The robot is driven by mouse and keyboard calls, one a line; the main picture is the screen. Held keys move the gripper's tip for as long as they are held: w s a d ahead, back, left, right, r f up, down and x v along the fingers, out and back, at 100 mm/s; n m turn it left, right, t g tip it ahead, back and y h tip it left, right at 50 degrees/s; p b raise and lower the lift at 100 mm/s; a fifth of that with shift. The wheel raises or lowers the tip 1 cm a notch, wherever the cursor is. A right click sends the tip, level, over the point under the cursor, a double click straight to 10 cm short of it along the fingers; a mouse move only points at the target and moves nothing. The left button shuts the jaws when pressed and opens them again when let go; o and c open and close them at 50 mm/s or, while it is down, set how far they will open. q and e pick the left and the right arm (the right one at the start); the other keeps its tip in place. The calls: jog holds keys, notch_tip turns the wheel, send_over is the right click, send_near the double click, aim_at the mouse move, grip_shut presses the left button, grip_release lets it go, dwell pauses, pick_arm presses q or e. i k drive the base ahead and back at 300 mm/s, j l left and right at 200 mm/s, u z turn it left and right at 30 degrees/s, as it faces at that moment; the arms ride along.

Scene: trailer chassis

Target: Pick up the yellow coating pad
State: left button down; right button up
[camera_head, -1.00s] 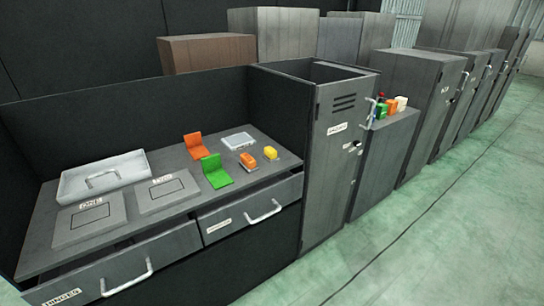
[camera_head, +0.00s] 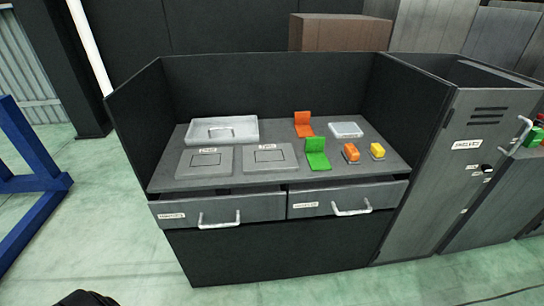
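The yellow coating pad (camera_head: 377,150) is a small yellow block on the right part of the grey workbench top (camera_head: 235,183). An orange pad (camera_head: 351,152) of similar shape lies just to its left. Neither of my grippers shows in the head view, and nothing touches the yellow pad.
Two drawers (camera_head: 232,208) stick out slightly in front. Dark side walls bound the bench; a locker (camera_head: 470,150) stands right. Floor in front is clear.

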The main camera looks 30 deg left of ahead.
aim_at(376, 152)
jog(key=i+l+u, duration=0.15)
jog(key=i+l, duration=0.2)
jog(key=i+l+u, duration=0.15)
jog(key=i+l, duration=0.2)
jog(key=i+l+u, duration=0.15)
jog(key=i+l, duration=0.15)
jog(key=l, duration=0.25)
